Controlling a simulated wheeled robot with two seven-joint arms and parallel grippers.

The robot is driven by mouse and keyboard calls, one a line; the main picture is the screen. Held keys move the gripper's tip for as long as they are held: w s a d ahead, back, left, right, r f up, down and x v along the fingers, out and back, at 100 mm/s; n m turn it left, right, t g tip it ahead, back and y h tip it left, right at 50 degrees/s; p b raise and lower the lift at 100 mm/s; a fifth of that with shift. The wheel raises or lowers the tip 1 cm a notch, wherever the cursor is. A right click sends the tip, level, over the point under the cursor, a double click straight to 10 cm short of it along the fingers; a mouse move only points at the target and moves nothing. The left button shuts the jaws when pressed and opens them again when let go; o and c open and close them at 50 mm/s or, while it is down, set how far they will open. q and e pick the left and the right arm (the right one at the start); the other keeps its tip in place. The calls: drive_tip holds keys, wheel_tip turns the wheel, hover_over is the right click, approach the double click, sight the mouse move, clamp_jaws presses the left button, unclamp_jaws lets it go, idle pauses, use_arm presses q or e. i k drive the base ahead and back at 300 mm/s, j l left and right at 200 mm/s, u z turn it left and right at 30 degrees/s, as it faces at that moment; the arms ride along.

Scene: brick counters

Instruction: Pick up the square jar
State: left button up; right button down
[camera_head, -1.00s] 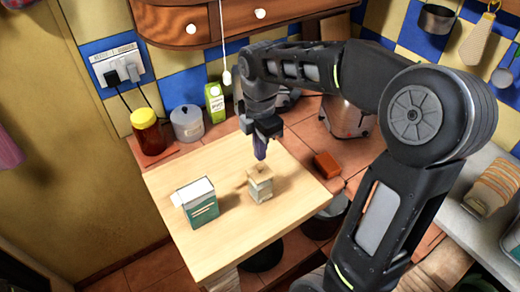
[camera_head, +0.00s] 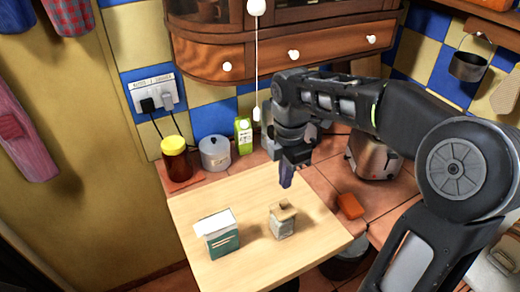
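The square jar (camera_head: 283,225), small and pale with a tan lid, stands upright on the light wooden board, right of the green-and-white carton. My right gripper (camera_head: 286,182) hangs pointing down behind and just above the jar in the picture, apart from it. Its fingers show as one narrow dark purple shape, so I cannot tell whether they are open or shut. Nothing is seen held in it. My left gripper is not in view.
A green-and-white carton (camera_head: 222,240) stands left of the jar on the wooden board (camera_head: 200,203). Behind are a yellow-lidded brown jar (camera_head: 176,163), a grey pot (camera_head: 215,154) and a green carton (camera_head: 243,137). An orange block (camera_head: 350,206) and a toaster (camera_head: 373,160) lie right.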

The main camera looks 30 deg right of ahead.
sight(284, 230)
drive_tip(key=k, duration=1)
